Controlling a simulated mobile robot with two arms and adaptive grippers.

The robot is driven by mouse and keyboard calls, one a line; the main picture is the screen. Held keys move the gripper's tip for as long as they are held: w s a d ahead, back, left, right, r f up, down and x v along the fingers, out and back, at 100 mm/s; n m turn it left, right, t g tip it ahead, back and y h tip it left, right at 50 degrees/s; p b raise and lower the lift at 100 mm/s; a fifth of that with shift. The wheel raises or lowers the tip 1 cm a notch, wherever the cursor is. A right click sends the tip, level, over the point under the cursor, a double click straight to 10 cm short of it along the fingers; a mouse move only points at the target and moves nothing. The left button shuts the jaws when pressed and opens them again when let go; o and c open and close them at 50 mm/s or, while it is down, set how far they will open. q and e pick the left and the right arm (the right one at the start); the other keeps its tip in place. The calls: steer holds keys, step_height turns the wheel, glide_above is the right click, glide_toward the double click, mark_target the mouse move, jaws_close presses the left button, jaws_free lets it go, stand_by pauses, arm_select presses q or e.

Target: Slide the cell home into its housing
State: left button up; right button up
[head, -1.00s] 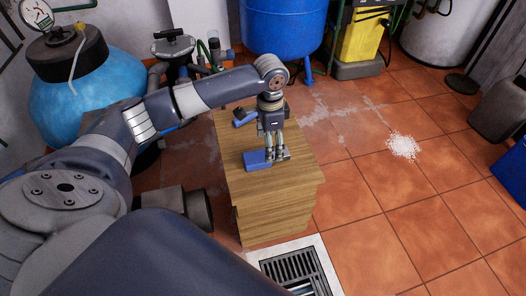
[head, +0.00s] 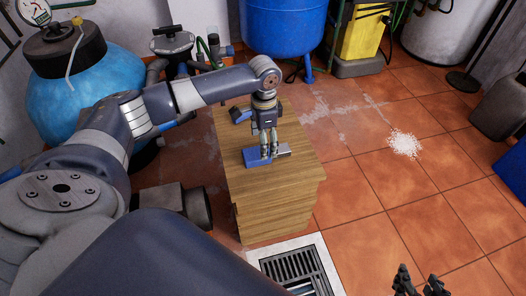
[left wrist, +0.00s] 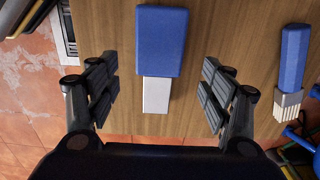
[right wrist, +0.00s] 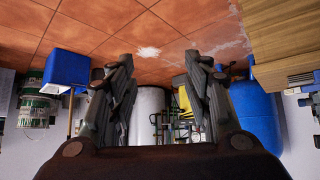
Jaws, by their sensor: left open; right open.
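The blue housing (head: 256,159) lies on the wooden cabinet top; it is a blue block in the left wrist view (left wrist: 161,40). The silver cell (head: 284,150) sticks out of one end of it, in line with it; it also shows in the left wrist view (left wrist: 156,95). How deep the cell sits inside is hidden. My left gripper (head: 269,156) is open above them, its fingers apart on both sides, touching neither in the left wrist view. My right gripper (head: 420,284) is open and empty, far from the cabinet, low at the right of the head view.
A blue-handled brush (head: 239,115) lies on the far part of the wooden cabinet (head: 275,195). A floor drain (head: 293,268) is in front of it. Blue tanks and a yellow machine (head: 363,38) stand behind. A white spill (head: 404,144) marks the open tiled floor at right.

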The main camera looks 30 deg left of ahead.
arm_select(q)
step_height(320, 180, down, 5)
steer(key=shift+s+r+b, duration=0.15)
steer(key=shift+b, duration=0.9)
steer(key=c, duration=1.3)
arm_select(e)
steer(key=w+a+r+t+y, duration=0.1)
steer(key=w+a+r+t, duration=0.2)
steer(key=w+r+t, duration=0.3)
step_height(320, 180, up, 3)
steer(key=shift+w+y, duration=0.4)
